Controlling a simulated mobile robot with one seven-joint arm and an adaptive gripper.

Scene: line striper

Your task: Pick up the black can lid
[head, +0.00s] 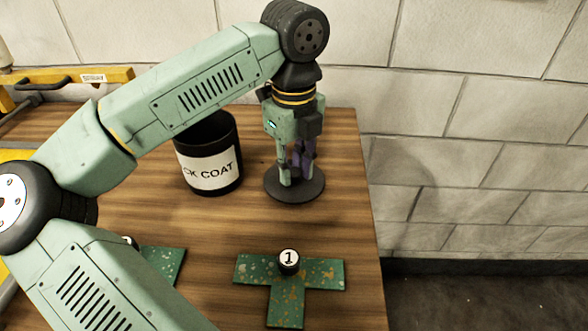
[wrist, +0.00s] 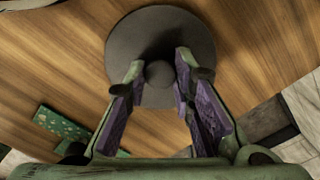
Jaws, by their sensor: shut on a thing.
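The black can lid (head: 312,190) is a flat dark disc at the right back of the wooden table, beside the black can. In the wrist view the lid (wrist: 125,52) lies under my fingers, with a round knob at its middle. My gripper (head: 294,180) points straight down over the lid, its purple-padded fingers on either side of the knob. It also shows in the wrist view (wrist: 160,72), shut on the lid by this knob. The lid looks level; I cannot tell whether it touches the table.
The black can (head: 209,155), with a white label reading "CK COAT", stands left of the lid. A green speckled T-shaped piece (head: 287,305) with a small "1" knob (head: 289,262) is in front. Another green piece (head: 164,262) is partly hidden by my arm. A block wall (head: 470,140) stands behind.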

